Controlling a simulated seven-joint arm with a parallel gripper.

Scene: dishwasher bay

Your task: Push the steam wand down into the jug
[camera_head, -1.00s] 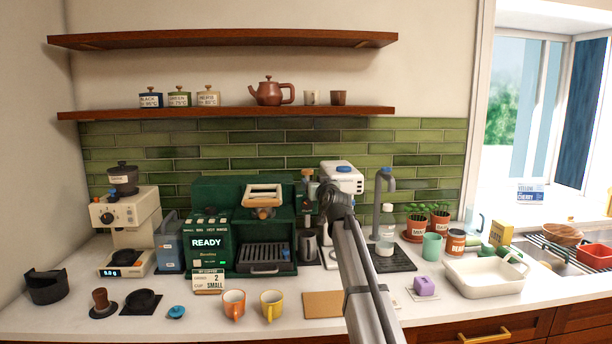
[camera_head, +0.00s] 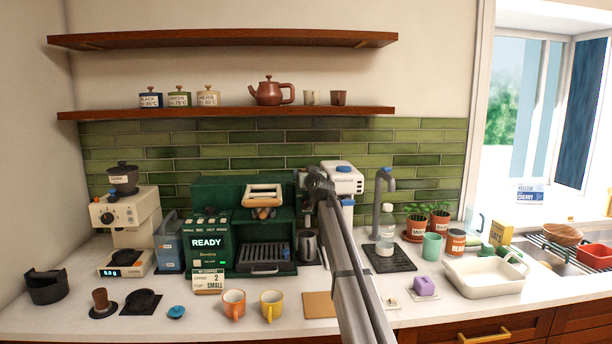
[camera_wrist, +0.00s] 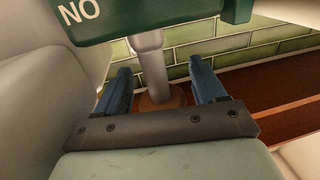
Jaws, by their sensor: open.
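The green coffee machine (camera_head: 213,247) stands at the back of the counter. At its right side a grey metal jug (camera_head: 309,244) stands upright. My gripper (camera_head: 314,178) is above the jug, over the machine's right end, and hides the steam wand's top in the head view. In the wrist view my gripper (camera_wrist: 162,70) is open, its two blue fingers apart. A pale metal stem, apparently the steam wand (camera_wrist: 151,65), with a brown knob (camera_wrist: 160,102), shows between the fingers. I cannot tell whether they touch. The wand's lower end is hidden.
Cups (camera_head: 233,303) stand at the front.

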